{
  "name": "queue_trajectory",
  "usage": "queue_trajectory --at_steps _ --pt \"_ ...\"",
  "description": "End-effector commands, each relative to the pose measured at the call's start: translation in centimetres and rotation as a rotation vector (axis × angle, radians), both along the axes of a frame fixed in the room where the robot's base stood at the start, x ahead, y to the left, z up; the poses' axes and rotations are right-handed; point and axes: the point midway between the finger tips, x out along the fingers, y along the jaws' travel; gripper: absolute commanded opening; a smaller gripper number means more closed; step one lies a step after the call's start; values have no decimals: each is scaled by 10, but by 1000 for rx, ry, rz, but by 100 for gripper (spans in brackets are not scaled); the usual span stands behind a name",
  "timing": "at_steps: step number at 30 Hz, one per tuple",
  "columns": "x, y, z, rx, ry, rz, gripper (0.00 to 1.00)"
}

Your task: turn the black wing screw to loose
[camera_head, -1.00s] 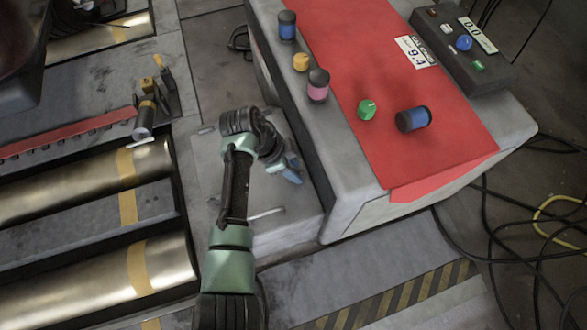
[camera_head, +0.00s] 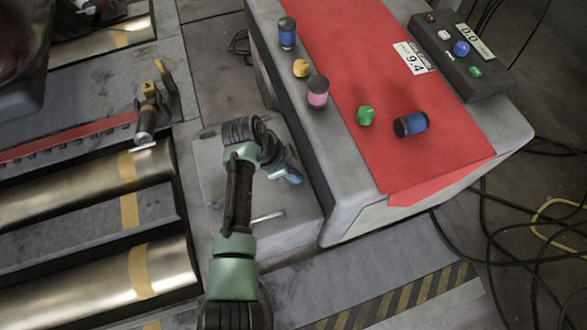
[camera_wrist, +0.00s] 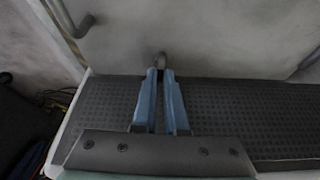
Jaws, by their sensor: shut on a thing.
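My gripper (camera_wrist: 160,78) has two blue fingers, close together, pointing at a pale wall face. They are shut on a small dark grey piece (camera_wrist: 161,60) that sticks out from that face. I take it for the black wing screw, but its wings are mostly hidden by the fingertips and its angle cannot be read. In the head view my gripper (camera_head: 290,176) is low beside the grey console's left side, above a grey metal box (camera_head: 292,220). The screw is hidden there.
The grey console (camera_head: 345,215) with a red top carries several coloured cans and knobs. Metal rollers (camera_head: 90,280) lie at the left.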

Motion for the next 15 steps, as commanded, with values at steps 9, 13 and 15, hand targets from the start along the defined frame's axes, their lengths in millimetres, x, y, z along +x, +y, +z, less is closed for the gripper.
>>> queue_trajectory --at_steps 9,13,15 --pt "0 0 0 0 0 63 0" --pt "0 0 0 0 0 62 21" --pt "0 0 0 0 0 62 33"
